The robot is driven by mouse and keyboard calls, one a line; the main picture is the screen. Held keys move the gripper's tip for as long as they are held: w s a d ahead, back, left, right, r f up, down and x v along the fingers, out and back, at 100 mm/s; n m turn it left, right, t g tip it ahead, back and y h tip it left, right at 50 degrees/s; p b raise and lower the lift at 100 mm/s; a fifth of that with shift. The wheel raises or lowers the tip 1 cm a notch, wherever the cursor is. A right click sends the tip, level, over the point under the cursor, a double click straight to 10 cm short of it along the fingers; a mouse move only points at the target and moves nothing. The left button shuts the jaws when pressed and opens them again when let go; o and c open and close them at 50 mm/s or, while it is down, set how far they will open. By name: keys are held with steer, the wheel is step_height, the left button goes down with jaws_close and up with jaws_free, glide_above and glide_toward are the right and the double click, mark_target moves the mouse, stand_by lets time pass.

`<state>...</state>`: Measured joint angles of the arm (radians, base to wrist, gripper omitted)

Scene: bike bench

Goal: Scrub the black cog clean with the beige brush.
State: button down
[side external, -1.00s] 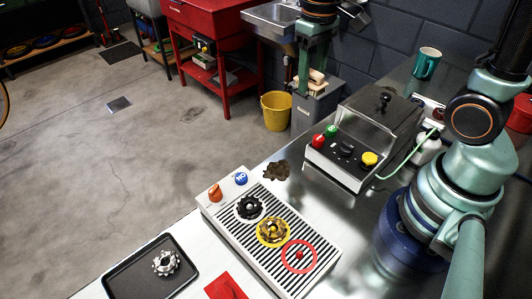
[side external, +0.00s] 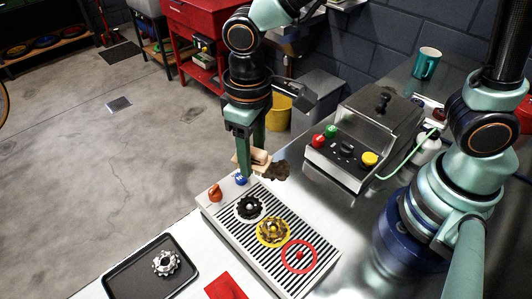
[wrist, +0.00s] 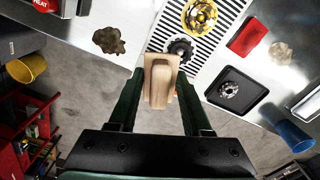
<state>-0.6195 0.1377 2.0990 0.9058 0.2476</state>
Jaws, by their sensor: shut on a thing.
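My gripper (side external: 256,158) is shut on the beige brush (side external: 249,162) and holds it above the far end of the striped rack. In the wrist view the brush (wrist: 159,82) sits between the two green fingers. The black cog (side external: 250,207) lies on a white ring on the rack (side external: 311,234), apart from the brush and nearer the camera. In the wrist view the black cog (wrist: 181,49) shows just beyond the brush. A brown-stained cog (side external: 273,231) on a yellow ring lies beside it. A red ring (side external: 299,257) marks the near end of the rack.
An orange knob (side external: 215,192) and a blue knob (side external: 241,180) stand at the rack's far end. A black tray (side external: 130,281) with a silver cog (side external: 165,262) is at left, a red cloth (side external: 227,286) in front. A machine with colored buttons (side external: 357,150) stands right.

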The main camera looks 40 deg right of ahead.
mark_target(242, 211)
steer(key=shift+n, duration=0.4)
steer(key=s+a, duration=0.1)
steer(key=s+a+f, duration=0.1)
steer(key=a, duration=0.1)
steer(key=shift+s+a+f, duration=0.1)
steer(key=shift+f, duration=2.25)
steer(key=shift+f, duration=0.6)
steer(key=shift+d, duration=0.2)
steer(key=shift+d, duration=0.9)
steer(key=shift+a, duration=2.05)
